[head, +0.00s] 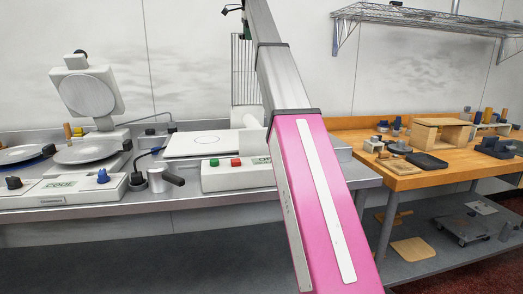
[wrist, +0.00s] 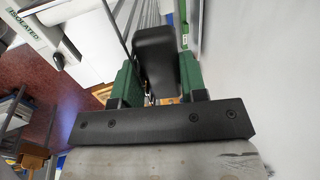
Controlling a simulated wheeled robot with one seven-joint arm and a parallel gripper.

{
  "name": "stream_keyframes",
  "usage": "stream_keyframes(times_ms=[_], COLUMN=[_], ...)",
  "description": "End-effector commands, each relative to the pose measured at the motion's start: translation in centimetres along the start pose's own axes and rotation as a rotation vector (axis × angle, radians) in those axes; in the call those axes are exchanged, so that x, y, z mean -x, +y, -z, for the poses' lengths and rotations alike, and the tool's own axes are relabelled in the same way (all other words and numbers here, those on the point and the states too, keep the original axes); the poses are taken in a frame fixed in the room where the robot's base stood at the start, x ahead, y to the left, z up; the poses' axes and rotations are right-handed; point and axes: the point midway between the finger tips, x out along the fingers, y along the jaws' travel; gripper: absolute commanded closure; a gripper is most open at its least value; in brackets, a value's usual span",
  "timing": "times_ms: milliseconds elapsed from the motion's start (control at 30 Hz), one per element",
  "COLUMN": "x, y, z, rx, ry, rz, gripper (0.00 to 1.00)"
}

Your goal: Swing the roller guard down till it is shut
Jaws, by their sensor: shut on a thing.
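The roller guard (head: 242,72) is a wire grid standing upright at the back of the white roller machine (head: 236,174), which has green and red buttons. My gripper (head: 236,9) is small at the top edge of the head view, at the guard's upper end and partly hidden by my arm. In the wrist view, the green fingers of my gripper (wrist: 157,88) are shut on a black block (wrist: 155,48), which looks like the guard's handle. My pink and grey arm hides the machine's right part. The rollers are mostly hidden.
A press with a raised round plate (head: 87,95) and flat round plates stands on the steel counter at left. A metal cup (head: 157,180) stands left of the buttons. A wooden table (head: 425,175) with small items is at right, under a wire wall shelf (head: 420,16).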

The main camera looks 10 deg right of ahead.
Motion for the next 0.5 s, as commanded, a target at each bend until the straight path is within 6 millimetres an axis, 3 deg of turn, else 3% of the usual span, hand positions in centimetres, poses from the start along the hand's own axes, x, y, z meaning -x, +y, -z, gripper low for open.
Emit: stream_keyframes(times_ms=[500], x=[-0.5], y=[4.0], z=[0.0], rx=[0.001], ry=[0.000], rz=[0.109], gripper=[0.89])
